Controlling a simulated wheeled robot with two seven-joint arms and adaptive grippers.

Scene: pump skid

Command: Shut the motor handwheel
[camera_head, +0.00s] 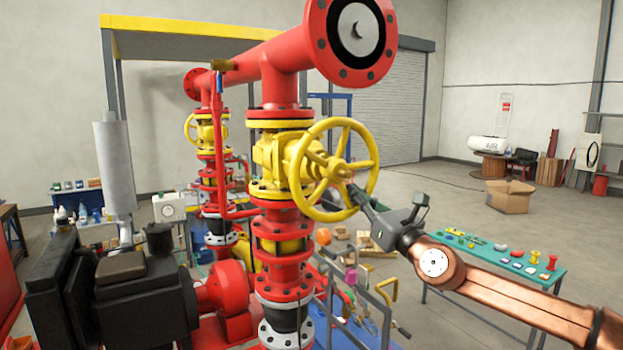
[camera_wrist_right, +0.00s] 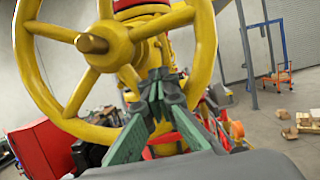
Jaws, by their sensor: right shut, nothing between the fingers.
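The yellow motor handwheel (camera_head: 345,133) is on the yellow valve body (camera_head: 270,160) of the near red pipe column. It also fills the upper left of the right wrist view (camera_wrist_right: 203,55), with its hub and spokes facing me. My right gripper (camera_head: 356,190) is at the lower right part of the wheel's rim, with its fingertips close to the rim and a spoke. In the wrist view its fingers (camera_wrist_right: 163,92) are closed together with nothing between them. I cannot tell whether the tips touch the wheel. My left gripper is not in view.
A second, smaller yellow handwheel (camera_head: 190,130) is on the far pipe column. A black engine (camera_head: 120,285) stands at the lower left. A green table (camera_head: 480,262) with small coloured parts is at the right, under my right arm. A cardboard box (camera_head: 509,197) stands on open floor.

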